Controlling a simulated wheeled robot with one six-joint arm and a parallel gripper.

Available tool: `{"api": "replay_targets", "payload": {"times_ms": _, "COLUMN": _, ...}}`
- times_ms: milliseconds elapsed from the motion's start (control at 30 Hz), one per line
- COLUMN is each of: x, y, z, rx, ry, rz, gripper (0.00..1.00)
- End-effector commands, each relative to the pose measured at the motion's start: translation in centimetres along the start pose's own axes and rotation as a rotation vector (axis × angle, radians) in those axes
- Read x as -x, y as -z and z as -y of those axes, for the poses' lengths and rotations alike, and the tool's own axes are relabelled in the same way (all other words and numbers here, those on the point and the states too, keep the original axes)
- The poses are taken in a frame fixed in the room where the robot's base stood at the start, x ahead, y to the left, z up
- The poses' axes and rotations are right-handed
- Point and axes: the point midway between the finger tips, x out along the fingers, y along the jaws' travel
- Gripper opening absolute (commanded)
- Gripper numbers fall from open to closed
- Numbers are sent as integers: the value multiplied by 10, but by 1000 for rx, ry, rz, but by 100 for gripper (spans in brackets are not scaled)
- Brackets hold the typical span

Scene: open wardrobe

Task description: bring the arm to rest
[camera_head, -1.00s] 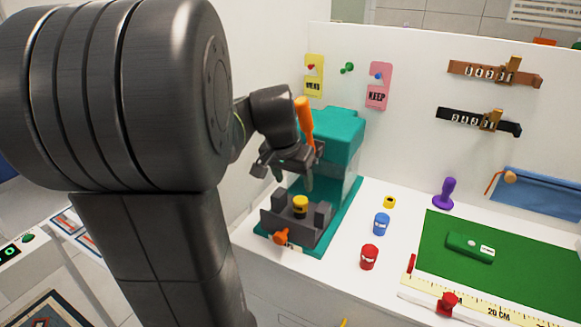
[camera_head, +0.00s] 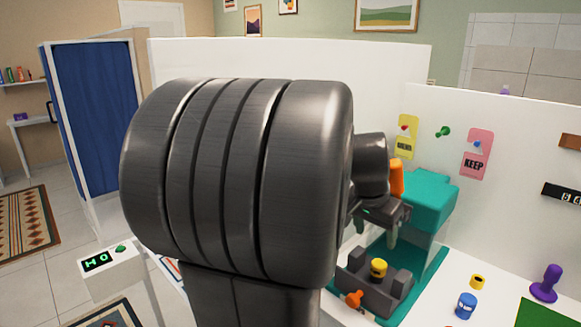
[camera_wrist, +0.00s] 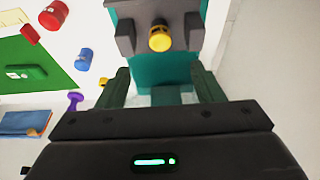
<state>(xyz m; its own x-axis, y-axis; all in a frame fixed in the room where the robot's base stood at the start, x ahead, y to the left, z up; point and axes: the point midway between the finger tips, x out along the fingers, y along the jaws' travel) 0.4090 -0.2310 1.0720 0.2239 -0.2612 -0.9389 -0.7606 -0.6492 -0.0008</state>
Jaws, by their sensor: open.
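My gripper (camera_head: 384,226) is open and empty, fingers pointing down, in front of the teal press (camera_head: 430,200) and above its grey holder (camera_head: 372,284). A small yellow piece with a dark band (camera_head: 378,268) sits in the holder, below and apart from the fingers. In the wrist view my two fingers (camera_wrist: 162,86) stand well apart with only the teal base between them. The yellow piece (camera_wrist: 160,38) shows beyond them, with the grey holder (camera_wrist: 125,35) around it. My dark arm hides much of the middle of the head view.
An orange lever (camera_head: 396,178) stands close behind my gripper. A yellow ring (camera_head: 477,282), a blue pot (camera_head: 466,305) and a purple stamp (camera_head: 546,283) are on the white bench at right. A white panel (camera_head: 480,230) rises behind. Open floor lies at left.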

Motion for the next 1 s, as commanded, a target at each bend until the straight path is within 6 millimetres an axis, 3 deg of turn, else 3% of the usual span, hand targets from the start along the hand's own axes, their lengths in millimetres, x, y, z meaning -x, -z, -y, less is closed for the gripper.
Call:
{"api": "replay_targets", "payload": {"times_ms": 600, "x": -114, "y": -1, "z": -1, "rx": 0, "ry": -3, "rz": 4, "gripper": 61}}
{"api": "replay_targets", "payload": {"times_ms": 767, "x": -131, "y": -1, "z": -1, "rx": 0, "ry": -2, "rz": 3, "gripper": 61}}
{"api": "replay_targets", "payload": {"times_ms": 1000, "x": -125, "y": 1, "z": 0, "rx": 0, "ry": -1, "rz": 1, "gripper": 61}}
